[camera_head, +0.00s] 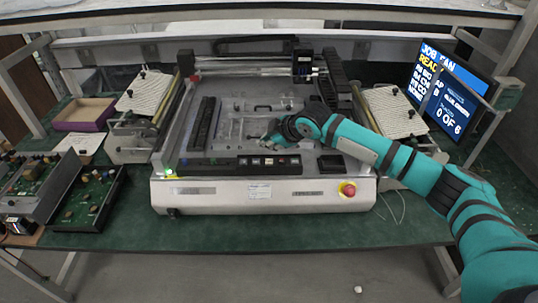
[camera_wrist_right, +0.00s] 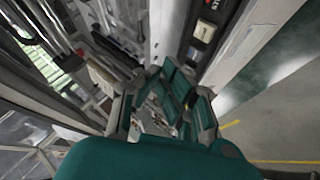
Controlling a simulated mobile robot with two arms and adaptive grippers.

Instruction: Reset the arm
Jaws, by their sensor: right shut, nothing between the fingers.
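My right arm, teal with dark bands, comes in from the right in the head view. Its gripper (camera_head: 271,136) is over the front middle of the machine bed, just behind the front button panel. The gripper is shut and holds nothing. In the wrist view the gripper's fingers (camera_wrist_right: 172,98) show at the centre, with the machine behind them. I cannot tell whether the fingertips touch the bed. My left arm and gripper are not in view.
A machine with a grey front (camera_head: 262,194) stands on a green table (camera_head: 300,236). A red emergency button (camera_head: 347,189) is at its front right. Open circuit-board units (camera_head: 92,200) lie at left beside an open box (camera_head: 84,115). A monitor (camera_head: 447,88) stands at right.

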